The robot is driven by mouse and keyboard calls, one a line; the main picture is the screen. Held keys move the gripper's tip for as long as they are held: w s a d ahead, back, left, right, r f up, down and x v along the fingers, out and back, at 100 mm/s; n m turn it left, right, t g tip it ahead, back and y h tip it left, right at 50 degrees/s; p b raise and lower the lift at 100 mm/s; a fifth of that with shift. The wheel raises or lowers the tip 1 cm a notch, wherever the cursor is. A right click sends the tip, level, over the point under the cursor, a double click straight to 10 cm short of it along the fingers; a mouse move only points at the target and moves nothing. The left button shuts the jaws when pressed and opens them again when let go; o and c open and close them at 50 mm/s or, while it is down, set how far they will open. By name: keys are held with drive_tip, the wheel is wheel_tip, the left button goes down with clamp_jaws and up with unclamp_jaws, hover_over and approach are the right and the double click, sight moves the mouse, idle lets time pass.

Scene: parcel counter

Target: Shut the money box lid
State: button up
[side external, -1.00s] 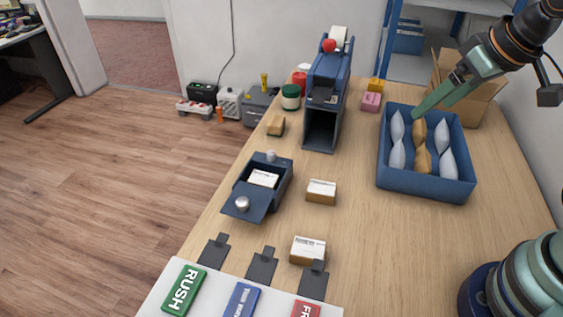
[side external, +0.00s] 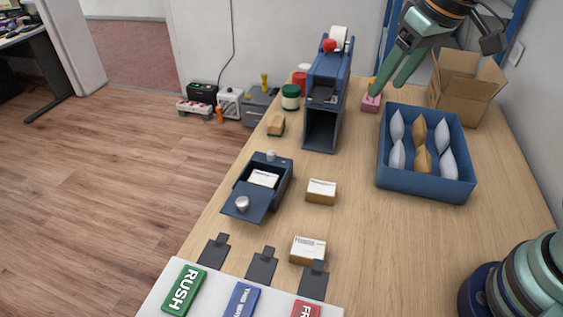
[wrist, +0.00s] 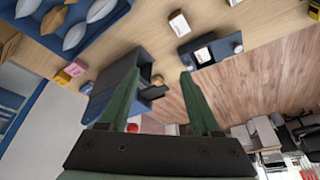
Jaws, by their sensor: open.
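The money box (side external: 283,180) is a small dark blue box near the left edge of the counter. Its lid (side external: 236,211) is open, lying out toward the front, with a round silver knob (side external: 242,203) on it. A white-topped block (side external: 263,179) sits inside. The box (wrist: 186,53) also shows at the top of the wrist view, with its knob (wrist: 238,48) at its right. My gripper (side external: 388,86) is open and empty, in the air at the back right, well apart from the box. Its two green fingers (wrist: 158,76) are spread in the wrist view.
A tall blue dispenser (side external: 330,85) stands behind the money box. A blue tray (side external: 425,188) of pouches is at the right. Small parcels (side external: 321,191) lie beside and in front of the box. The counter between parcels and tray is clear.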

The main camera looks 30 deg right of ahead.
drive_tip(key=w+a+n+g, duration=0.1)
drive_tip(key=w+a+g, duration=0.1)
drive_tip(key=w+a, duration=0.45)
drive_tip(key=n+g, duration=0.2)
approach(242, 201)
drive_tip(key=shift+h, duration=0.4)
drive_tip(key=f, duration=0.8)
drive_tip(key=shift+a+f, duration=0.2)
drive_tip(key=shift+a, duration=0.15)
clamp_jaws()
drive_tip(key=shift+r, duration=0.1)
